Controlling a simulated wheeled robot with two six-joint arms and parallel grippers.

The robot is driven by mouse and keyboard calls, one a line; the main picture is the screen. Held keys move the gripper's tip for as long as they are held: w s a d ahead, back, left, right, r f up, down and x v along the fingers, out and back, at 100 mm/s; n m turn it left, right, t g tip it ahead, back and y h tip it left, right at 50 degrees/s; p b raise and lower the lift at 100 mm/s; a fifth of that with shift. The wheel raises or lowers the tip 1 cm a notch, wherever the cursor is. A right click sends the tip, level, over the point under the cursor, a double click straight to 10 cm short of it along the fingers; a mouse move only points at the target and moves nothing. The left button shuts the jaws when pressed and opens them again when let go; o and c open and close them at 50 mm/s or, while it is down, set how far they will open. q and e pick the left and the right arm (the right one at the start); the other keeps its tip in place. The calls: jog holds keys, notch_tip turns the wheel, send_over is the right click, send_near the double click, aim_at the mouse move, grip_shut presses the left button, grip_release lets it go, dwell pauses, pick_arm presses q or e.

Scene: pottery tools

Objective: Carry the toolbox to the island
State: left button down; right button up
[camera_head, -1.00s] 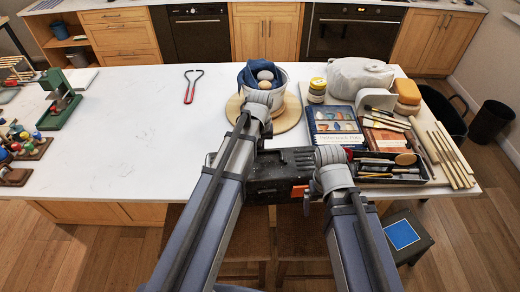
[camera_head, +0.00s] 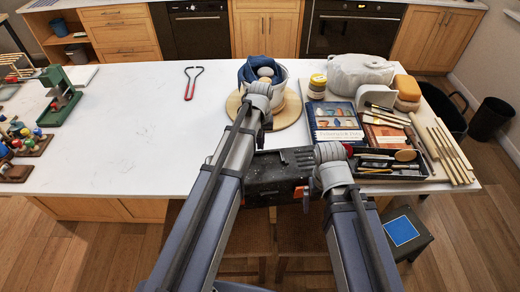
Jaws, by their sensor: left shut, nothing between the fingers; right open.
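A dark toolbox (camera_head: 270,180) with a red-orange patch is partly visible between my two arms, at the front edge of the island. My arms cover parts of it, and I cannot tell what supports it. The island's white top (camera_head: 130,135) spreads out behind and to the left. My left arm reaches up to a grey joint in front of the bucket. My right arm ends lower, at a grey joint right of the toolbox. The fingers of both grippers are hidden behind the arms, so no grip on the toolbox shows.
A bucket with a blue cloth (camera_head: 249,72) stands on a round wooden board (camera_head: 291,112). Red-handled calipers (camera_head: 189,84) lie left of it. Books (camera_head: 335,122), a tool tray (camera_head: 405,178) and wooden sticks crowd the right. The left-middle top is clear. A stool (camera_head: 402,231) stands at right.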

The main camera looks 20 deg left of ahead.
pick_arm(q)
jog(key=c, duration=1.6)
grip_release()
notch_tip(320, 180, up, 10)
jog(key=p, duration=0.9)
pick_arm(e)
notch_tip(320, 180, up, 10)
jog(key=shift+c, duration=0.2)
